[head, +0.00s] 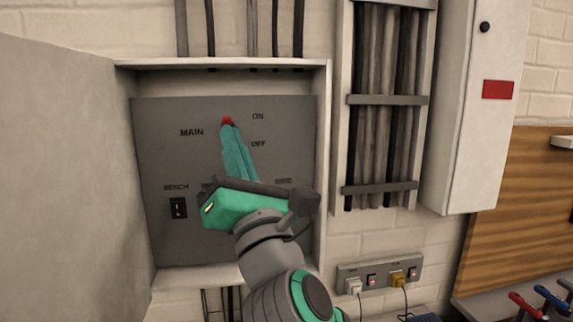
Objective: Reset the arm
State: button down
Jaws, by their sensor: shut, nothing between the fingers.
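My arm reaches up from the bottom of the head view into an open electrical box. My gripper (228,128) is shut and empty, its green fingers pointing up at the panel (160,130) near the MAIN label. A red tip (227,120) shows right at the fingertips, between the MAIN label and the ON and OFF labels. I cannot tell whether the fingers touch it. The rest of that part is hidden behind the fingers. A black switch (178,208) sits under the BENCH label. My gripper and wrist hide the panel's lower middle.
The box's open door (65,170) stands at the left. A cable rack (388,100) and a white cabinet (475,100) are to the right. A socket strip (380,272) with plugs is low on the wall. Red and blue tools lie at bottom right.

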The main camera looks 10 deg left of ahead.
jog(key=w+d+f+m+t+h, duration=0.2)
jog(key=d+f+m+h, duration=0.15)
jog(key=f+m, duration=0.55)
jog(key=w+d+f+m+t+h, duration=0.25)
jog(key=d+f+m, duration=0.25)
jog(key=f+m, duration=0.35)
jog(key=s+d+f+m+g+h, duration=0.15)
jog(key=f+m, duration=0.25)
jog(key=f, duration=0.4)
jog(key=s+d+f+m+h, duration=0.2)
jog(key=f+m+h, duration=0.15)
jog(key=f, duration=0.35)
jog(key=s+d+f+m+h, duration=0.15)
jog(key=f+m, duration=0.25)
jog(key=f, duration=0.4)
jog(key=s+d+f+m+g+h, duration=0.25)
jog(key=s+f+m, duration=0.35)
jog(key=s+f, duration=0.9)
jog(key=s+d+f+m+g, duration=0.1)
jog(key=s+d+f+g, duration=0.1)
jog(key=s+f, duration=0.3)
jog(key=s+d+f+m+g, duration=0.1)
jog(key=s+f, duration=0.4)
jog(key=s, duration=0.8)
jog(key=shift+d+f+m+g, duration=0.2)
jog(key=shift+d+m+g, duration=0.25)
jog(key=shift+g, duration=0.3)
